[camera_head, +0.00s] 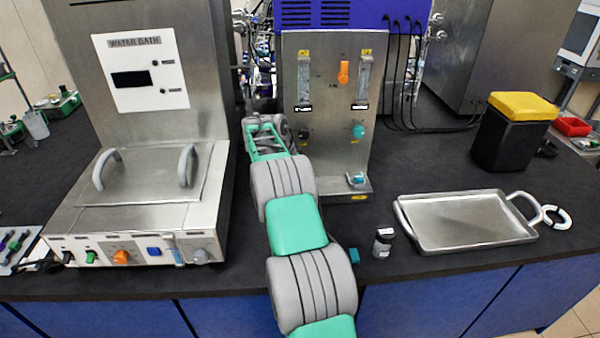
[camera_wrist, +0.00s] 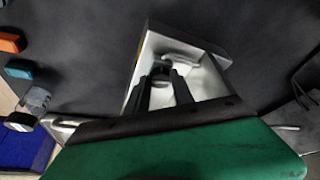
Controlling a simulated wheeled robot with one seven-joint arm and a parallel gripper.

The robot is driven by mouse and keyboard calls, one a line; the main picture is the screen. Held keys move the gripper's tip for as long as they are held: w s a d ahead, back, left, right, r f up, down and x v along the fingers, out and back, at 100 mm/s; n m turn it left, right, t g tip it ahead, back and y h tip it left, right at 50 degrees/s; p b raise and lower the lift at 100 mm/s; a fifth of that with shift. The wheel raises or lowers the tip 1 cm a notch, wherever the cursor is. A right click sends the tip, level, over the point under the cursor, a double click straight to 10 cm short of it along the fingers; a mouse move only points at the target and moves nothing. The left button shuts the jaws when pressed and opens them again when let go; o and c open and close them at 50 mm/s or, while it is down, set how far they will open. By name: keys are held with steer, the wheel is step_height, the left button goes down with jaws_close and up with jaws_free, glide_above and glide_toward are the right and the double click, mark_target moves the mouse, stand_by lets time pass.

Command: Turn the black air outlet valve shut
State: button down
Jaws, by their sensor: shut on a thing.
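In the wrist view, my gripper (camera_wrist: 163,82) has its two dark fingers closed on a small dark part, which I take as the black air outlet valve (camera_wrist: 160,71). The fingers hide much of it. It sits within a bright metal fitting (camera_wrist: 205,70) with a pale curved piece behind the fingertips. In the head view, my arm reaches up to the left side of the steel panel (camera_head: 330,110); the fingertips and the held valve cannot be made out there.
A black knob (camera_head: 303,135) and teal knob (camera_head: 358,131) are on the panel, with a teal valve (camera_head: 356,179) at its lower right. A water bath (camera_head: 140,215) stands left. A small bottle (camera_head: 382,243), steel tray (camera_head: 465,220) and yellow-lidded bin (camera_head: 510,135) stand right.

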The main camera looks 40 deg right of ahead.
steer(key=shift+d+r+m+g+p, duration=0.1)
steer(key=shift+r+m+g+p, duration=0.25)
steer(key=shift+m+p, duration=0.6)
steer(key=shift+f+p, duration=0.2)
steer(key=shift+p, duration=0.25)
steer(key=shift+f+m, duration=0.1)
steer(key=shift+m, duration=0.15)
steer(key=c, duration=1.3)
jaws_free()
steer(key=shift+d, duration=0.1)
steer(key=shift+o, duration=1)
steer(key=p+v, duration=0.1)
steer(key=v, duration=0.7)
steer(key=shift+w, duration=0.1)
